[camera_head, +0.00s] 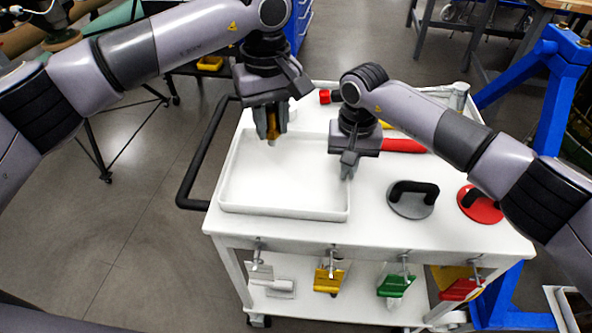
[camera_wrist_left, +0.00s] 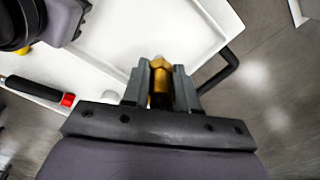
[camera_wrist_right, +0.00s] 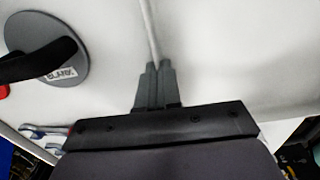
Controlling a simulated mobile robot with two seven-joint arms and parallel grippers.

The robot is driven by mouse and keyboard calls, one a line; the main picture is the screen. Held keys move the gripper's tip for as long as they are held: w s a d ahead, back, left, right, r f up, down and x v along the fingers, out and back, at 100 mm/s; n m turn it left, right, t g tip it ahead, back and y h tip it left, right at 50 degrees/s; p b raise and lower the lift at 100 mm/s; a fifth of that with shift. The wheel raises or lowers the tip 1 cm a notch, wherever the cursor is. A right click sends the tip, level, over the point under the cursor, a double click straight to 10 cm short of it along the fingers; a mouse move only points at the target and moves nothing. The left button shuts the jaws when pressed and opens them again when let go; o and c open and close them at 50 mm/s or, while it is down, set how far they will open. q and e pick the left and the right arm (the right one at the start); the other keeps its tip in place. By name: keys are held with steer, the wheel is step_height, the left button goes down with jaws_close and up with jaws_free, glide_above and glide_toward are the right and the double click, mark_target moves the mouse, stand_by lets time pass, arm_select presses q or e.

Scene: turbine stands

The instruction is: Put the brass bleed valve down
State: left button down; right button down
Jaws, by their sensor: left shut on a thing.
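The brass bleed valve (camera_head: 272,124) is held upright between the fingers of my left gripper (camera_head: 271,122), above the back left part of the white tray (camera_head: 284,212). In the left wrist view the valve's brass hex end (camera_wrist_left: 160,64) shows between the fingers, with the white tray beyond. My left gripper is shut on it. My right gripper (camera_head: 347,166) is over the tray's right rim, and its fingers are together. In the right wrist view the fingers (camera_wrist_right: 155,88) meet near the tray's rim, and I see nothing held between them.
The tray's floor looks empty. It stands on a white cart (camera_head: 420,233) with a black handle (camera_head: 197,165) at left. A grey disc with a black handle (camera_head: 412,200) and a red one (camera_head: 481,204) sit to the right. A red-handled tool (camera_head: 403,145) lies behind my right gripper.

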arm_select(q)
steer(key=shift+s+a+f, duration=0.2)
steer(key=shift+s, duration=0.05)
step_height(320, 180, down, 10)
steer(key=shift+r, duration=0.1)
stand_by(0.4)
steer(key=c, duration=0.9)
jaws_free()
steer(key=shift+f, duration=0.2)
step_height(320, 180, up, 12)
steer(key=shift+r, duration=0.2)
